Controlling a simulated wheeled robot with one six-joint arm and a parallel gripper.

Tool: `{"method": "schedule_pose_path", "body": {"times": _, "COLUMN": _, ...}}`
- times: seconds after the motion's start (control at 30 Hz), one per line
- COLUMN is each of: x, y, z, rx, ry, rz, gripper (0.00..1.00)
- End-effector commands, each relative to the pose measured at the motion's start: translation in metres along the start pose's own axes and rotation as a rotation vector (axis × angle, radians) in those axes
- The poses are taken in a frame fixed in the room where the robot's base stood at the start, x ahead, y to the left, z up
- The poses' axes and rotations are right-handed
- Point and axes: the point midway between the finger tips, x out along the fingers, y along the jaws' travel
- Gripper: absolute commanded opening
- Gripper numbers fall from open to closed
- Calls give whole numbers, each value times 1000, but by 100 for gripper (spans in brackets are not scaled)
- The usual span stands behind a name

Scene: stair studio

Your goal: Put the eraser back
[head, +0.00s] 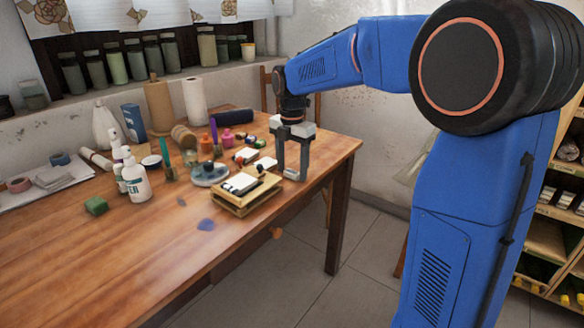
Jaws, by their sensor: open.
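My gripper (291,174) points straight down over the right end of the wooden table, with its two fingers apart. A small pale block (290,174) shows low between the fingertips; it may be the eraser, but it is too small to be sure. I cannot tell whether the fingers touch it. Left of the gripper is a shallow wooden box (240,212) with white and dark flat items on top.
White bottles (136,176), paint pots and paper rolls (195,101) crowd the table's back half. A round palette (208,174) sits behind the box. The wooden table (100,265) is mostly clear in front, with a blue stain. Shelves stand at far right.

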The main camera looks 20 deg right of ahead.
Motion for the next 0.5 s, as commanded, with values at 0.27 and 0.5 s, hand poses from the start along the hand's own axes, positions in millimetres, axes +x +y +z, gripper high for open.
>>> {"method": "schedule_pose_path", "body": {"times": 0.27, "x": -37, "y": 1, "z": 0, "rx": 0, "ry": -2, "rz": 3, "gripper": 57}}
{"method": "schedule_pose_path", "body": {"times": 0.5, "x": -84, "y": 1, "z": 0, "rx": 0, "ry": -2, "rz": 3, "gripper": 57}}
